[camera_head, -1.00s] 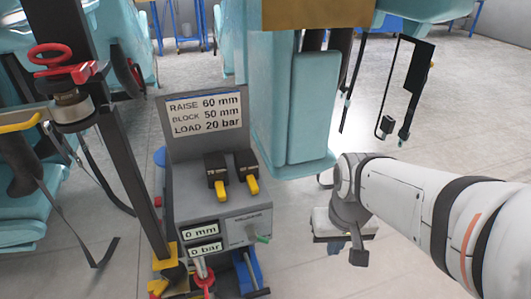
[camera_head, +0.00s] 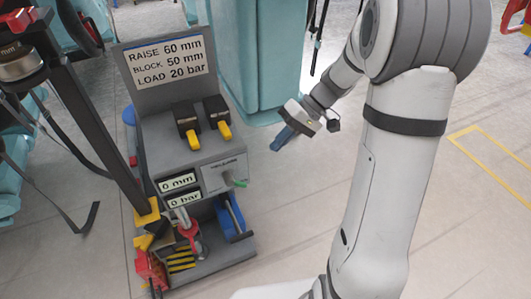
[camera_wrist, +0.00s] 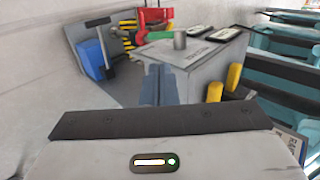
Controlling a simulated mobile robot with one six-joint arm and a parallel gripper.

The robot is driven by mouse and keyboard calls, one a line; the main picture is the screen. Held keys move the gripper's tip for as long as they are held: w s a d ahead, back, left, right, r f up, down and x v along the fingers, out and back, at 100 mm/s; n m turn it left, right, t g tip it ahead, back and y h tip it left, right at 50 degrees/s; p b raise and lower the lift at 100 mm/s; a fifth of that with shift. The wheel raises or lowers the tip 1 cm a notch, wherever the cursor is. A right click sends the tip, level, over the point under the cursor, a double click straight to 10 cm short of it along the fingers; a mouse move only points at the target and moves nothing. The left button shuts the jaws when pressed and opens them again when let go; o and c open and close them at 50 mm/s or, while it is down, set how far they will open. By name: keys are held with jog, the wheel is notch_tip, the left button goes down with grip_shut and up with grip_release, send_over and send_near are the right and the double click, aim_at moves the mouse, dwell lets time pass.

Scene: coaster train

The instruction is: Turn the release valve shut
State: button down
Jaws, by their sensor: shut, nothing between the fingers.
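The release valve (camera_head: 231,179) is on the front of the grey console (camera_head: 160,147), right of the two displays. It has a grey hub and a short green lever. In the wrist view the valve's grey hub (camera_wrist: 180,40) stands out from the console face, with the green lever (camera_wrist: 157,36) pointing left. My gripper (camera_head: 277,146) is shut and empty, in the air right of the console and apart from the valve. Its blue-grey fingers (camera_wrist: 159,75) point toward the console in the wrist view.
Two yellow-handled levers (camera_head: 222,129) sit on the console's sloped top. The displays (camera_head: 179,183) read 0 mm and 0 bar. A dark post stands left; floor to the right is clear.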

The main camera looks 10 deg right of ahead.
aim_at(242, 183)
jog(key=b+x, duration=0.4)
jog(key=x, duration=0.8)
jog(key=shift+s+a+f, duration=0.1)
jog(key=shift+a+f, duration=0.15)
jog(key=shift+d+f+y+b, duration=0.15)
jog(key=shift+f+y+b, duration=0.05)
jog(key=shift+y+b, duration=0.15)
